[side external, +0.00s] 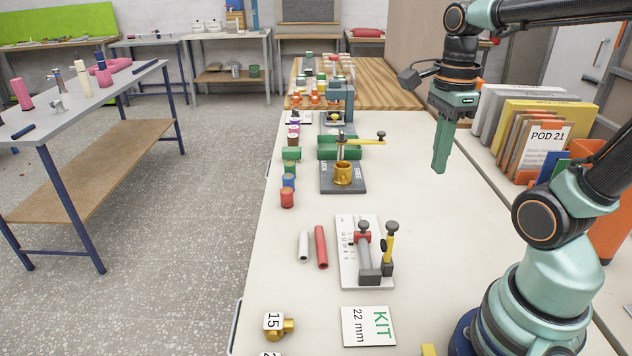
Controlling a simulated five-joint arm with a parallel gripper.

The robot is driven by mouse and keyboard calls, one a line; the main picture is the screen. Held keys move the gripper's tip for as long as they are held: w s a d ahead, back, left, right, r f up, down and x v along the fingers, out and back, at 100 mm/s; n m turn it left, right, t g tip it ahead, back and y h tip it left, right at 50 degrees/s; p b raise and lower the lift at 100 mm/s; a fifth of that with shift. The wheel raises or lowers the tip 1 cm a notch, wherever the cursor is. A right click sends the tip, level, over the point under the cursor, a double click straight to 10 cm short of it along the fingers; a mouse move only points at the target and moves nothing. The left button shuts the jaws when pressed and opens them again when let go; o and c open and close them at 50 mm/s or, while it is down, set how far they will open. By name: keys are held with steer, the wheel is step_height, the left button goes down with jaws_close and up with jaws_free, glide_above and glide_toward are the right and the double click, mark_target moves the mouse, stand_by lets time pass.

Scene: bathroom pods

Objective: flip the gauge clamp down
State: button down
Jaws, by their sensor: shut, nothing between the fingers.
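A grey fixture (344,187) with a brass cup and yellow-handled lever stands beyond the gauge. A red tube (321,247) and a white tube lie left of it. A KIT card (368,326) lies nearer. Binders (530,140) stand at right. Bench between gauge and binders is clear.

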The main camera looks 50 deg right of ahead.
steer(key=shift+f, duration=0.1)
stand_by(0.3)
glide_above(389, 242)
steer(key=s+d, duration=0.1)
steer(key=d, duration=0.2)
step_height(389, 242, down, 11)
steer(key=shift+r, duration=0.2)
steer(key=shift+w+a, duration=0.2)
stand_by(0.3)
